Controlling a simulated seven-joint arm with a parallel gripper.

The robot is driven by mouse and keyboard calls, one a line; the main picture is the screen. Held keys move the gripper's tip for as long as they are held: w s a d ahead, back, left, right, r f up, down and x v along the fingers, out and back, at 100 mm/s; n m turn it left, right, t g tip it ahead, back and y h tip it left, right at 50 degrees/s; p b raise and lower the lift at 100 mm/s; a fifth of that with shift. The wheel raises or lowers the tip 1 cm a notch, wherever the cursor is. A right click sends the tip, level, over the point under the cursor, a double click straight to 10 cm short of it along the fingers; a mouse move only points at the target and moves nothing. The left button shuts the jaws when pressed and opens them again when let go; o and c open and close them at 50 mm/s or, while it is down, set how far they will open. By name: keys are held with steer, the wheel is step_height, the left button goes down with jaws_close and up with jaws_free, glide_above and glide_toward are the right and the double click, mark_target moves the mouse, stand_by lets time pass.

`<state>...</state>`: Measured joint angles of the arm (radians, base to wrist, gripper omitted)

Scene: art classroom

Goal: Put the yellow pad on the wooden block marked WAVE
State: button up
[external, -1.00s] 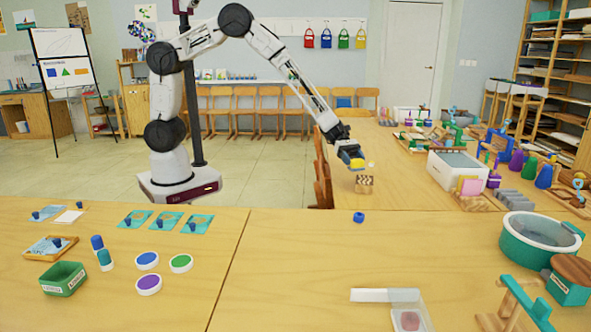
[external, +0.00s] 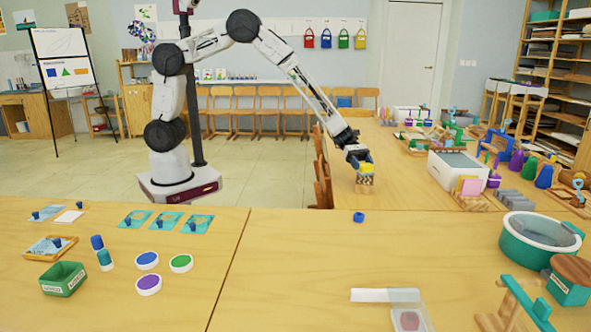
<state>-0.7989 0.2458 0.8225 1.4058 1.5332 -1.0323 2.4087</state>
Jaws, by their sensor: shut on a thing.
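My gripper (external: 361,159) is at the far table, left of the white bin, pointing down and shut on the yellow pad (external: 366,169). The pad sits at the top of a small wooden block (external: 365,179) with a dark pattern on its side. The pad looks level and touching or just above the block; I cannot tell which. The block's marking is too small to read. The gripper fingers partly hide the pad.
A white bin (external: 457,171) stands to the right of the block, with a pink-and-yellow item (external: 471,186) before it. A small blue piece (external: 358,217) lies on the near table. Chairs (external: 322,170) stand left of the far table. The table around the block is mostly clear.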

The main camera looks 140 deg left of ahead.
steer(key=shift+f, duration=1.05)
steer(key=shift+f, duration=0.15)
steer(key=o, duration=0.9)
steer(key=shift+s+r, duration=0.15)
steer(key=shift+r, duration=0.05)
steer(key=v, duration=1.1)
steer(key=shift+s+a+r, duration=0.15)
steer(key=shift+s+a, duration=0.05)
steer(key=shift+s, duration=0.05)
